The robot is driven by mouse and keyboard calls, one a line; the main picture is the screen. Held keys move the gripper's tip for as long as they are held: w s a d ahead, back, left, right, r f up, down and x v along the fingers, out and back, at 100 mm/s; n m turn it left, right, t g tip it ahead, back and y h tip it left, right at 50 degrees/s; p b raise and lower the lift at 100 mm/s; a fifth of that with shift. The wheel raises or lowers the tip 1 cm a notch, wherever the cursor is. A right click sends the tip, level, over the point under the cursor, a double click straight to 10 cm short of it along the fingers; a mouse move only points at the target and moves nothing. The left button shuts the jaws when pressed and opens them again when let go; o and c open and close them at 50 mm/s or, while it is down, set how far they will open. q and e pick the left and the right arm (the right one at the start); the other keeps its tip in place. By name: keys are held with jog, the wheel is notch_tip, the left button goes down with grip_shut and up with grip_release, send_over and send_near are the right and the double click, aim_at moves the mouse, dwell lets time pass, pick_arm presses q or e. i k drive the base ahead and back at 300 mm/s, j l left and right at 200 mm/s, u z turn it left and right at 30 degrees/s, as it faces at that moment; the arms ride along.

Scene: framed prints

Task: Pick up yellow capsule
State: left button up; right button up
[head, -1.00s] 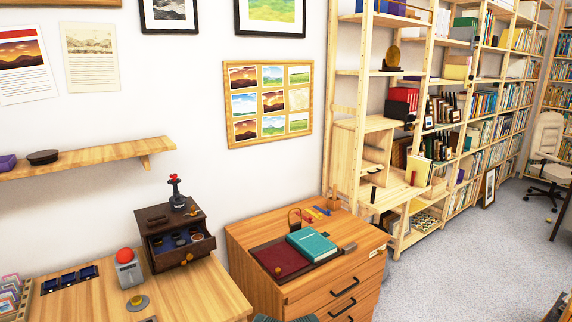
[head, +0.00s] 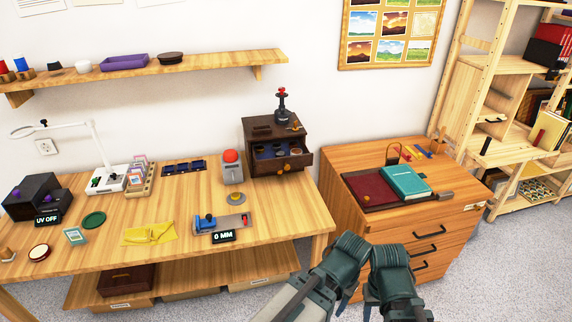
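I cannot make out a yellow capsule for certain. A small orange-yellow round thing (head: 366,199) sits at the front of the dark red panel (head: 375,187) on the wooden drawer cabinet. A grey disc with a yellow top (head: 235,198) lies on the workbench. A dark wooden box (head: 262,131) has its drawer (head: 283,160) open, with several small round things inside, too small to tell apart. My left arm and my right arm show at the bottom centre, in front of the drawer cabinet and below its top. Their fingertips are not clear, and I see nothing held.
The workbench (head: 190,192) carries a yellow cloth (head: 150,233), a blue gauge (head: 222,223), a red-topped device (head: 232,167) and a lamp. A teal book (head: 404,183) lies on the drawer cabinet (head: 345,222). A wall shelf (head: 215,62) hangs above the bench. A floor gap separates bench and cabinet.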

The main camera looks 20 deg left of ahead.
aim_at(235, 195)
jog(key=i+j, duration=0.1)
jog(key=j, duration=0.35)
jog(key=i+j, duration=0.1)
jog(key=j, duration=0.35)
jog(key=i+j, duration=0.15)
jog(key=j, duration=0.35)
jog(key=i+j, duration=0.1)
jog(key=j, duration=0.35)
